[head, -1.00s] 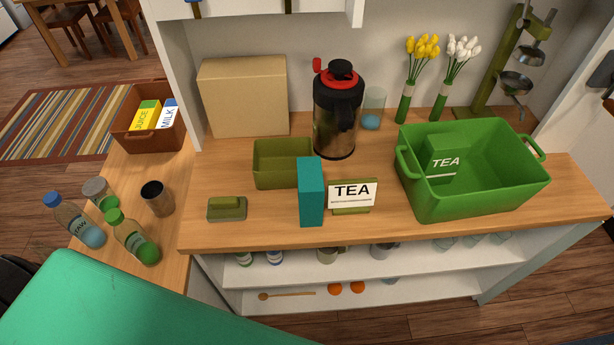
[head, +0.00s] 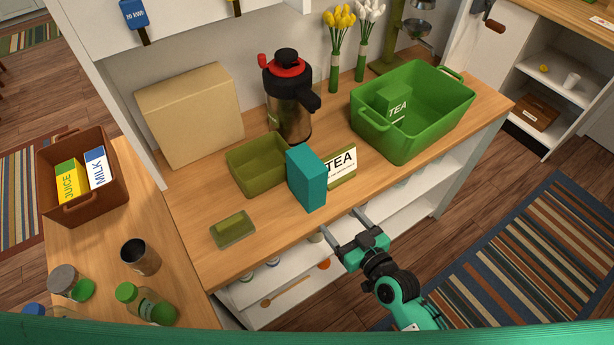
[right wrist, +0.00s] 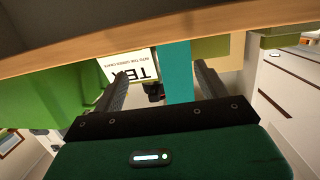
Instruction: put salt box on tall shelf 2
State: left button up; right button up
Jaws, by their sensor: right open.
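A plain teal box (head: 306,180) stands upright near the counter's front edge; it may be the salt box, though no label shows on it. It also shows in the right wrist view (right wrist: 178,70), beyond my fingers. My right gripper (head: 342,222) is open and empty, just off the counter's front edge, apart from the teal box. The right wrist view shows its two fingers (right wrist: 165,90) spread wide, with the picture upside down. My left gripper is not in view. I cannot tell which shelf is tall shelf 2.
A TEA sign (head: 341,163) stands right beside the teal box. An olive bin (head: 240,180) is behind it, a green basket (head: 385,140) to the right. A black jug (head: 290,100) stands at the back. Open shelves (head: 410,185) lie under the counter (head: 190,210).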

jog(key=t+y, duration=0.1)
jog(key=y, duration=0.1)
send_near(318, 182)
jog(key=a, duration=0.1)
jog(key=shift+n, duration=0.4)
jog(key=p+x, duration=0.1)
jog(key=x, duration=0.3)
jog(key=p+x, duration=0.1)
jog(key=x, duration=0.3)
jog(key=shift+w+d+p, duration=0.15)
jog(key=shift+w+p, duration=0.15)
jog(key=shift+w, duration=0.1)
jog(key=shift+w+a, duration=0.2)
jog(key=shift+w, duration=0.15)
jog(key=shift+w+a+p, duration=0.15)
jog(key=shift+w+p, duration=0.15)
jog(key=shift+f+p+x, duration=0.2)
jog(key=shift+p+x, duration=0.6)
jog(key=shift+x, duration=1.45)
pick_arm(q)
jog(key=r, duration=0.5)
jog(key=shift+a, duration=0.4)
pick_arm(e)
jog(key=shift+w, duration=0.1)
jog(key=shift+c, duration=0.2)
jog(key=c, duration=1.1)
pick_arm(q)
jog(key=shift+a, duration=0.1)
pick_arm(e)
jog(key=shift+c, duration=0.7)
